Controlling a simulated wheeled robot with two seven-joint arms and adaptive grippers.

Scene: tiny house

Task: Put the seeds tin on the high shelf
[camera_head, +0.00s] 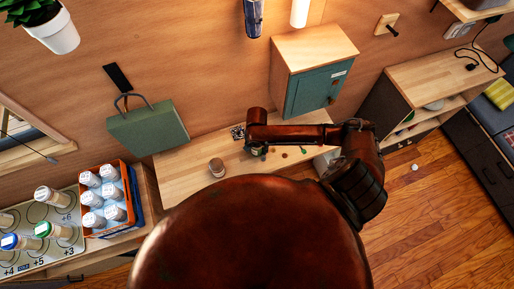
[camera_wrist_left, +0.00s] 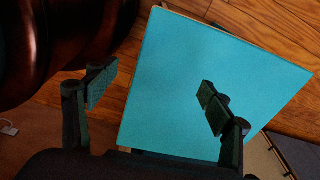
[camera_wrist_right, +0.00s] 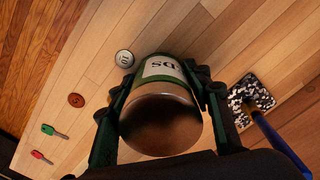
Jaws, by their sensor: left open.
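The seeds tin (camera_wrist_right: 163,68) is green with a pale label whose visible letters read "DS"; its round brown end faces the right wrist camera. My right gripper (camera_wrist_right: 163,82) has one finger on each side of the tin, against its walls. In the head view the tin (camera_head: 258,150) is small and partly hidden by my right arm, at the wooden worktop. My left gripper (camera_wrist_left: 155,95) is open and empty, with a flat teal panel beyond it; it is hidden in the head view. A wooden shelf (camera_head: 466,12) is cut off at the top right; I cannot tell whether it is the high shelf.
A speckled block (camera_wrist_right: 250,98), a white round piece (camera_wrist_right: 124,58) and small keys (camera_wrist_right: 48,130) lie near the tin. A teal cabinet (camera_head: 318,90) hangs behind. An orange crate (camera_head: 100,172) of bottles stands left.

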